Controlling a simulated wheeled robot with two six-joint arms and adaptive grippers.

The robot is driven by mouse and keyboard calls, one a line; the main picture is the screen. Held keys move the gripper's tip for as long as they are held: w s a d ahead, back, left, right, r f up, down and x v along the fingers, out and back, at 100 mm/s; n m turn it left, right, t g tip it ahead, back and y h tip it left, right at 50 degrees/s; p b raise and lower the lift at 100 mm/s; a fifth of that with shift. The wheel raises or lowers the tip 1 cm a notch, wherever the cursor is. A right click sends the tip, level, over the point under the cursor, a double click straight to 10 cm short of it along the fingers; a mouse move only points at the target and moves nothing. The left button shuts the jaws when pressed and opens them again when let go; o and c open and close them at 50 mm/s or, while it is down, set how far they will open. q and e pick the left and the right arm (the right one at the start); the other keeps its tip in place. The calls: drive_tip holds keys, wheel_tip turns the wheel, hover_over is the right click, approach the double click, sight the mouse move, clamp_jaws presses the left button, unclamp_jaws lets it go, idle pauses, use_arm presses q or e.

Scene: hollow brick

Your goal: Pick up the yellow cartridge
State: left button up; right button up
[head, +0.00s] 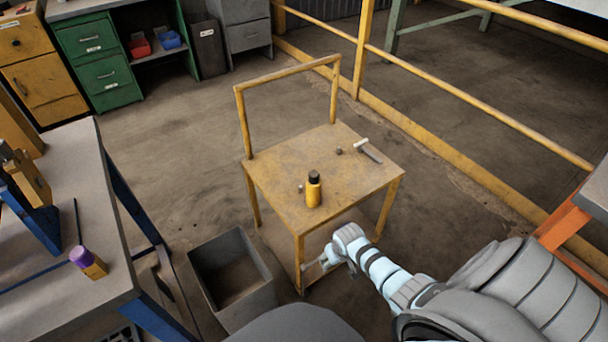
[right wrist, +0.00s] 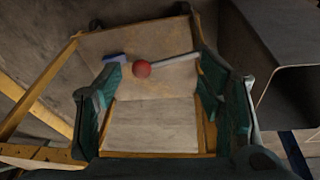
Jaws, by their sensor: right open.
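The yellow cartridge (head: 313,191), with a black cap, stands upright on the top of the yellow cart (head: 275,165), near its front edge. My right gripper (head: 314,267) is below the cart's top, at its front side, apart from the cartridge. In the right wrist view my right gripper (right wrist: 160,72) is open with nothing between its fingers. The cartridge does not show in that view. My left gripper is not in view.
A hammer (head: 368,151) and small pieces lie on the cart top. A grey bin (head: 232,277) stands left of the cart. A workbench (head: 75,190) is farther left. In the right wrist view, a red ball (right wrist: 142,69), a pale rod (right wrist: 175,60) and a blue piece (right wrist: 116,58) lie on a yellow-framed surface.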

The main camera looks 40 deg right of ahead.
drive_tip(key=w+d+r+t, duration=0.1)
drive_tip(key=w+d+r, duration=0.1)
drive_tip(key=w+r, duration=0.85)
drive_tip(key=b, duration=0.2)
approach(312, 181)
drive_tip(key=d, duration=0.1)
drive_tip(key=shift+m, duration=0.3)
drive_tip(key=b+x, duration=0.2)
drive_tip(key=x, duration=0.2)
drive_tip(key=b+x, duration=0.2)
drive_tip(key=x, duration=0.3)
drive_tip(key=b+x, duration=0.3)
drive_tip(key=x, duration=0.1)
drive_tip(key=shift+w+d+f, duration=0.1)
drive_tip(key=shift+w+f, duration=0.05)
drive_tip(key=shift+w, duration=0.3)
drive_tip(key=shift+w+f, duration=0.15)
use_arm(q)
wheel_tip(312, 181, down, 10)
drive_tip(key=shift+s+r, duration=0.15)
use_arm(e)
drive_tip(key=shift+d, duration=0.1)
drive_tip(key=shift+c, duration=0.3)
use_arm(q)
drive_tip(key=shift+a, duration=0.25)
use_arm(e)
drive_tip(key=shift+t, duration=0.3)
clamp_jaws()
